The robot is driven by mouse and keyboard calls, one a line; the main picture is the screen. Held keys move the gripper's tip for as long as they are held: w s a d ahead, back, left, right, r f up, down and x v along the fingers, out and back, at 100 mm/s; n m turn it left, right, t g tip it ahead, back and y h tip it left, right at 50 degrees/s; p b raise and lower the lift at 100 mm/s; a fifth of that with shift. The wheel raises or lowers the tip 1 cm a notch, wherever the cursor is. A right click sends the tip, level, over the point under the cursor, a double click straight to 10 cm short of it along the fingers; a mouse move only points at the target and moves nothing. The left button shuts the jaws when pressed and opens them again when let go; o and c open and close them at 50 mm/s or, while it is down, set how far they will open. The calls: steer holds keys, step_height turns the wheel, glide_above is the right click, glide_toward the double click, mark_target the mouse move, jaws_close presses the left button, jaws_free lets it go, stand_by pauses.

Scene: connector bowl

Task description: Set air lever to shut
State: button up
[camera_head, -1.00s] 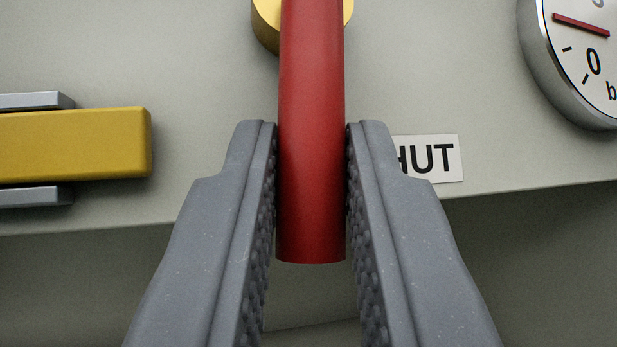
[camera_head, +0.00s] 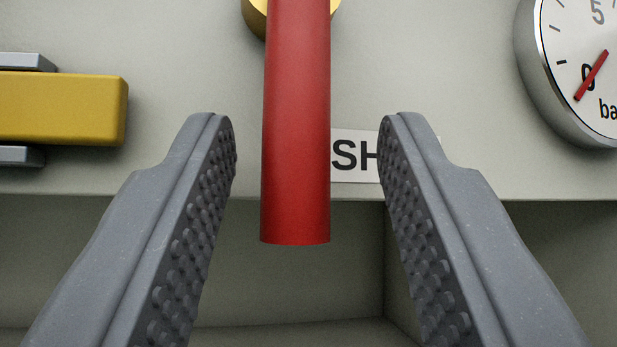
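The red air lever (camera_head: 296,130) hangs straight down from a brass pivot (camera_head: 254,14) at the top of the picture. Its lower end is beside a white label (camera_head: 352,155) that reads "SH", the rest hidden behind my right finger. My gripper (camera_head: 308,145) is open, with one finger on each side of the lever and a clear gap on both sides. Neither finger touches the lever.
A round gauge (camera_head: 590,60) at the upper right has its red needle close to 0. A yellow block (camera_head: 60,108) between grey bars sits on the panel at the left. Below the panel edge is a recessed space.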

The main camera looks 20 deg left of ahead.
stand_by(0.3)
steer(key=shift+s+d+f, duration=0.1)
steer(key=shift+s+f, duration=0.25)
steer(key=b+v, duration=0.2)
steer(key=v, duration=0.9)
steer(key=shift+b, duration=0.4)
steer(key=shift+d+f, duration=0.1)
